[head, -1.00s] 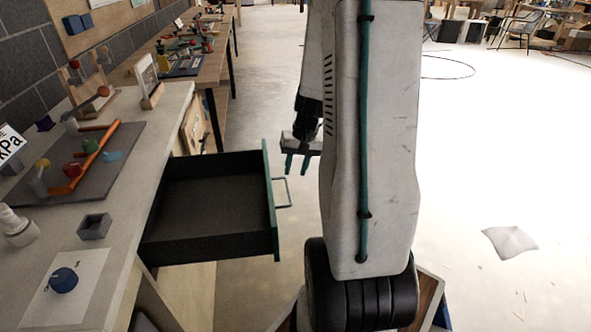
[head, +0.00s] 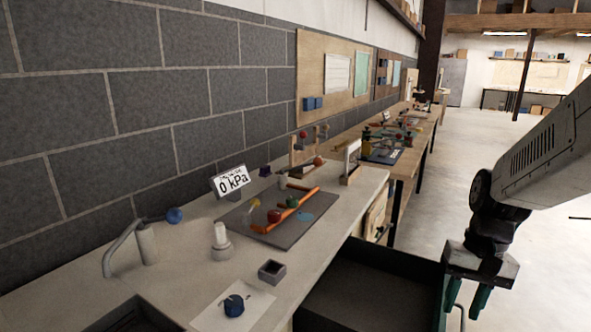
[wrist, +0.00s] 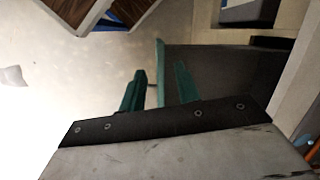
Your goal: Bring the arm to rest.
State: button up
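My gripper (head: 468,300) hangs fingers-down at the right of the head view, beside the front of the pulled-out dark drawer (head: 378,285). Its two green fingers are apart, with nothing held between them. In the wrist view my gripper (wrist: 160,88) shows the same gap, and the drawer's green front (wrist: 161,65) appears between the fingers from above. The drawer's wire handle (head: 461,317) is partly hidden near the fingers. I cannot tell how close the fingertips are to it. The drawer looks empty in the wrist view.
The worktop (head: 185,255) at left carries a grey board (head: 312,212) with coloured knobs, a "0 kPa" sign (head: 231,181), a small grey box (head: 271,271) and a blue knob (head: 234,305). A brick wall stands behind. Open floor (head: 475,190) lies to the right.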

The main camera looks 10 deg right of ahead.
jog(key=s+a+r+n+t+h, duration=0.2)
jog(key=s+a+r+n, duration=0.4)
jog(key=a+r, duration=0.3)
jog(key=s+a, duration=0.1)
jog(key=a, duration=0.2)
jog(key=shift+s+a+r+t, duration=0.15)
jog(key=shift+a+r+t, duration=0.1)
jog(key=shift+a+t, duration=0.1)
